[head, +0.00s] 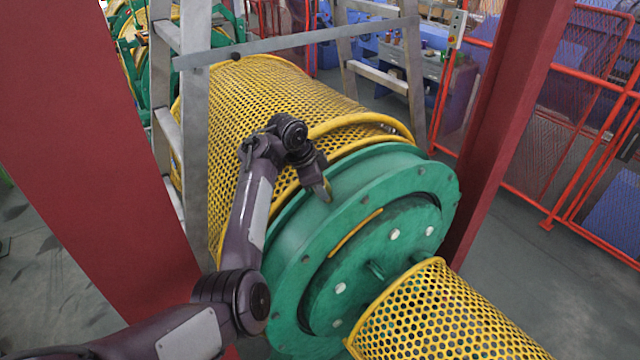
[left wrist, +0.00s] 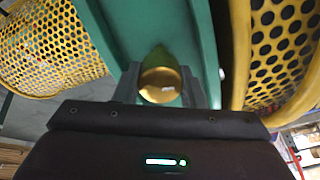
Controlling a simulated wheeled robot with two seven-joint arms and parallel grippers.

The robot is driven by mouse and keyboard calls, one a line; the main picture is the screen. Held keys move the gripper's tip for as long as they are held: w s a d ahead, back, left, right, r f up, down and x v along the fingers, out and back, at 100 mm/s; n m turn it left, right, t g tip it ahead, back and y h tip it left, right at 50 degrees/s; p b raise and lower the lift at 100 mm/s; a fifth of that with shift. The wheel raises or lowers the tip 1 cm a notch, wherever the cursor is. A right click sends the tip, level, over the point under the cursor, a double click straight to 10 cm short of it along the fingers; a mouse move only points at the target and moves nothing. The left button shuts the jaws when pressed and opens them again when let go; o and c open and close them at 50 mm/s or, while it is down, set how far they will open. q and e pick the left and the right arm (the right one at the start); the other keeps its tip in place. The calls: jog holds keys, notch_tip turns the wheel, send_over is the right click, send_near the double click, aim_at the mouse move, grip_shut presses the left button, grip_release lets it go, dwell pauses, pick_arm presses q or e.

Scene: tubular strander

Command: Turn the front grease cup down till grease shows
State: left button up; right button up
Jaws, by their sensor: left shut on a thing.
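The front grease cup is a round brass cap (left wrist: 160,84) in the left wrist view, set against the green housing (left wrist: 178,30). My left gripper (left wrist: 165,95) is shut on it, with a grey finger on either side of the cap. In the head view, my left gripper (head: 326,191) reaches down to the top of the rim of the green drum end (head: 290,255). The cup is mostly hidden there by the fingers. A small pale spot shows on the cap's face; I cannot tell whether it is grease. My right gripper is not in view.
A yellow perforated guard (head: 245,110) lies behind the green drum, and another (head: 435,320) in front. Red columns (head: 90,130) (head: 515,90) stand left and right. Red mesh fencing (head: 560,130) closes the right side.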

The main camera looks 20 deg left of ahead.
pick_arm(q)
jog(key=o, duration=1)
jog(key=shift+r, duration=0.1)
jog(key=b+v, duration=0.2)
jog(key=v, duration=0.5)
jog(key=shift+r, duration=0.3)
jog(key=shift+s+f, duration=0.1)
jog(key=shift+s, duration=0.1)
